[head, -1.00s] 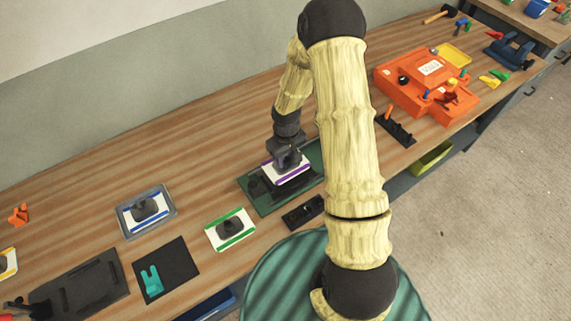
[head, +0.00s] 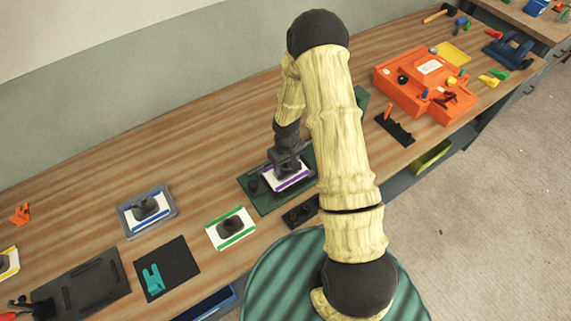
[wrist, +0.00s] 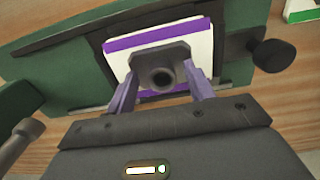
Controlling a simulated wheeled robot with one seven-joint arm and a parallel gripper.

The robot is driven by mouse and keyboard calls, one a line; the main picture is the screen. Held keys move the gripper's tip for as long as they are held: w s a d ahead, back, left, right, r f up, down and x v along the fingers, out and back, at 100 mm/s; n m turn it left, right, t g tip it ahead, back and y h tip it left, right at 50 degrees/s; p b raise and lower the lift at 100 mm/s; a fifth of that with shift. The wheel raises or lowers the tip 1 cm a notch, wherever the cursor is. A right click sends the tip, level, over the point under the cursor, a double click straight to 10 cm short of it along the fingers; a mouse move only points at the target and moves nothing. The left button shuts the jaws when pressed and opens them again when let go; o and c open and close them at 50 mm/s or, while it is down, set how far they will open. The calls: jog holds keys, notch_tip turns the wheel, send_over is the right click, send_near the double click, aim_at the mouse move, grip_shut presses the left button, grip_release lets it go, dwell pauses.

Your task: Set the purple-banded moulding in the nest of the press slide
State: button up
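The purple-banded moulding (wrist: 205,50) is a white plate with purple bands and a dark central boss. It also shows below my gripper in the head view (head: 297,183). My gripper (wrist: 160,72) has one finger on each side of the boss and appears shut on it. The press slide (wrist: 95,47) is dark and lies on a green base (wrist: 45,88). The plate lies over the slide's dark nest area, roughly lined up with its edges. I cannot tell whether it is fully seated, since my gripper hides its near side.
A dark round knob (wrist: 272,55) stands right of the plate in the wrist view. In the head view, a green-banded moulding (head: 230,229) and a blue-banded one in a grey tray (head: 126,222) lie to the left. An orange machine (head: 405,75) stands at the right.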

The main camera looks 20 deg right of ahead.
jog(key=shift+a+r, duration=0.1)
jog(key=shift+r, duration=0.05)
notch_tip(320, 180, up, 12)
jog(key=b, duration=0.2)
jog(key=shift+b, duration=0.35)
dwell(0.6)
jog(key=s+r+m+t, duration=0.2)
jog(key=s+r+m, duration=0.1)
jog(key=s+r, duration=0.8)
jog(key=s, duration=0.3)
jog(key=shift+s+r+m+t, duration=0.15)
jog(key=shift+r+m+t, duration=0.1)
jog(key=shift+m+t, duration=0.05)
